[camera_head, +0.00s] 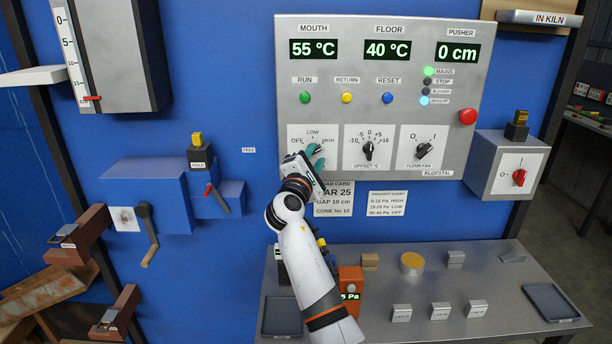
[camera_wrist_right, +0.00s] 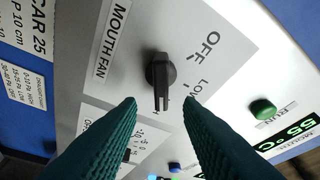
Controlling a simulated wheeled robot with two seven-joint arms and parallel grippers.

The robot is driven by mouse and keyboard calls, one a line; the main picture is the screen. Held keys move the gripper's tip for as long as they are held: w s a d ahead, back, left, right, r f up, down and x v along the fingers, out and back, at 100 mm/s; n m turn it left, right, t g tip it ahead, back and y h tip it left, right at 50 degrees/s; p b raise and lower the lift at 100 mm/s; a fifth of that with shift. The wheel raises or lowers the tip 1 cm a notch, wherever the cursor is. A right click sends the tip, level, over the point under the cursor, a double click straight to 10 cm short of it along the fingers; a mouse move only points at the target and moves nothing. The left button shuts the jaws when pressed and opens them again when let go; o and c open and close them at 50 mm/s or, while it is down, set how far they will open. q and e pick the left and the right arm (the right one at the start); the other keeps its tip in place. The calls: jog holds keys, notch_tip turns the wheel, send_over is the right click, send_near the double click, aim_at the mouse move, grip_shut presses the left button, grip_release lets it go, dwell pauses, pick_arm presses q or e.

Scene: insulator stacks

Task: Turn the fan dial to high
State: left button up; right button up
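The mouth fan dial (camera_wrist_right: 160,72) is a black knob with a long bar on a pale plate (camera_head: 299,134). In the right wrist view its bar points down the picture, toward a mostly hidden label of which an H shows, past OFF and LOW. My right gripper (camera_head: 316,156) is in front of the dial in the head view and hides it. In the right wrist view the green fingers of this gripper (camera_wrist_right: 159,104) are apart, with their tips on either side of the bar's end and gaps showing. My left gripper is not in view.
The offset dial (camera_head: 369,150) and floor fan dial (camera_head: 423,150) are to the right on the same panel. A green button (camera_head: 306,98) sits above. A steel shelf (camera_head: 470,290) below carries several small blocks and an orange meter (camera_head: 350,284).

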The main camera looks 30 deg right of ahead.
jog(key=b+v, duration=0.2)
jog(key=v, duration=0.7)
jog(key=shift+a, duration=0.2)
